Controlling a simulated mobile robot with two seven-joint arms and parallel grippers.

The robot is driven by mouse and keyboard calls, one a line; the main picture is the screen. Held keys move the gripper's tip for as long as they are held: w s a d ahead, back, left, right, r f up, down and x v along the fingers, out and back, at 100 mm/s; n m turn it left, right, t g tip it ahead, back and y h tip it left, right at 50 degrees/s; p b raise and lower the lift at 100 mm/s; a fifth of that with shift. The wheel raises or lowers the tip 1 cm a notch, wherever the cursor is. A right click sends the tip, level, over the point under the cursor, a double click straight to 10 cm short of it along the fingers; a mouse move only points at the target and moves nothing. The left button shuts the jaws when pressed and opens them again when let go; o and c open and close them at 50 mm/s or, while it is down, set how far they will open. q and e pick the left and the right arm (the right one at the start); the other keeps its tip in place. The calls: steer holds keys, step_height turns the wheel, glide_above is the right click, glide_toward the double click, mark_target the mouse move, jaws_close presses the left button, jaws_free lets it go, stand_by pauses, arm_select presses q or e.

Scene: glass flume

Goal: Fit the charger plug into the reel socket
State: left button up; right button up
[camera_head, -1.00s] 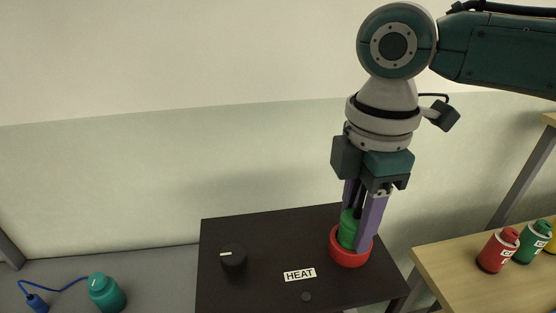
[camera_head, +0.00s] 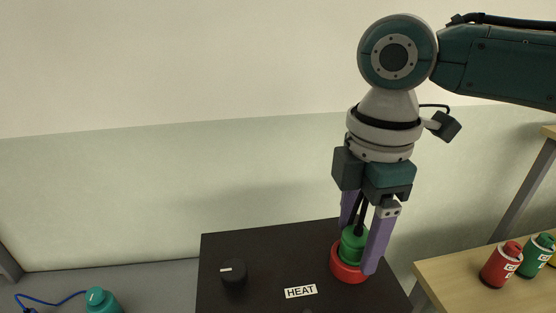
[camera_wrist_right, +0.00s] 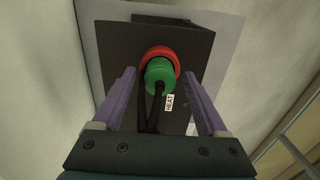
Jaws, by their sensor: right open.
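A green plug (camera_head: 352,248) with a black cord stands upright in the red ring-shaped socket (camera_head: 347,271) on top of a black box. My right gripper (camera_head: 358,250) is open, its purple fingers on either side of the plug and apart from it. In the right wrist view, the green plug (camera_wrist_right: 159,74) lies between the open fingers of the gripper (camera_wrist_right: 160,77), with part of the red socket (camera_wrist_right: 160,51) showing behind it. How deep the plug sits is hidden. My left gripper is not in view.
The black box (camera_head: 270,255) carries a black knob (camera_head: 233,271) and a HEAT label (camera_head: 301,291). A teal container (camera_head: 101,301) and a blue cable (camera_head: 50,301) lie at lower left. A wooden shelf (camera_head: 450,279) at right holds a red can (camera_head: 500,266) and a green can (camera_head: 535,256).

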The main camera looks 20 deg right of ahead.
mark_target(358, 233)
step_height(358, 233, up, 11)
steer(key=s+a+f+m+t+y, duration=0.2)
steer(key=s+a+f+m+y, duration=0.15)
steer(key=s+a+f, duration=0.5)
steer(key=s+d+f+m+t+h, duration=0.1)
steer(key=s+d+f+m+h, duration=0.2)
steer(key=s+m, duration=0.4)
steer(key=d+f+m+b, duration=0.1)
steer(key=d+m, duration=0.1)
steer(key=m, duration=0.1)
steer(key=shift+s+d+f+t, duration=0.15)
steer(key=shift+s+f+t, duration=0.1)
steer(key=shift+f+t, duration=0.1)
